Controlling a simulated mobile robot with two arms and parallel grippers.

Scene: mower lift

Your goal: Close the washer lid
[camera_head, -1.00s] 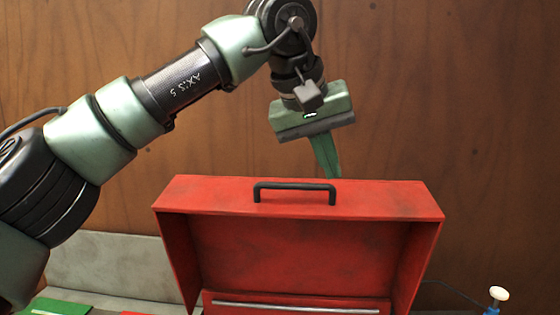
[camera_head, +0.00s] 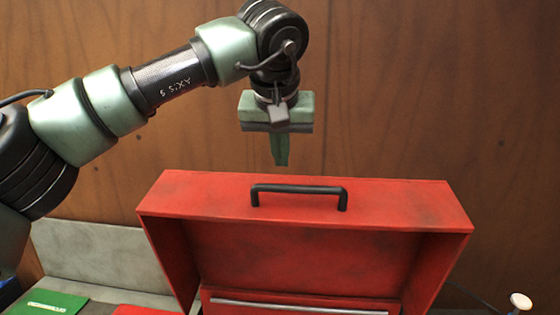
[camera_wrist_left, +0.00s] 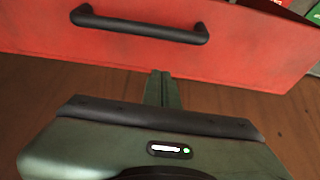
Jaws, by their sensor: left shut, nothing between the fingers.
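The red lid (camera_head: 400,205) stands raised in the middle of the head view, its hollow inside facing me. A black bar handle (camera_head: 299,190) sits on its upper face. The handle (camera_wrist_left: 139,27) also shows in the left wrist view on the red lid face (camera_wrist_left: 245,50). My left gripper (camera_head: 280,164) is shut and empty, pointing down just above and behind the lid's top edge. In the left wrist view its fingertips (camera_wrist_left: 161,74) are close to the lid's edge; whether they touch it I cannot tell. My right gripper is not in view.
A brown wooden wall (camera_head: 420,90) stands behind the lid. A grey panel (camera_head: 95,255) is at the left, with a green flat item (camera_head: 50,303) in front of it. A white-topped blue item (camera_head: 520,302) stands at the lower right.

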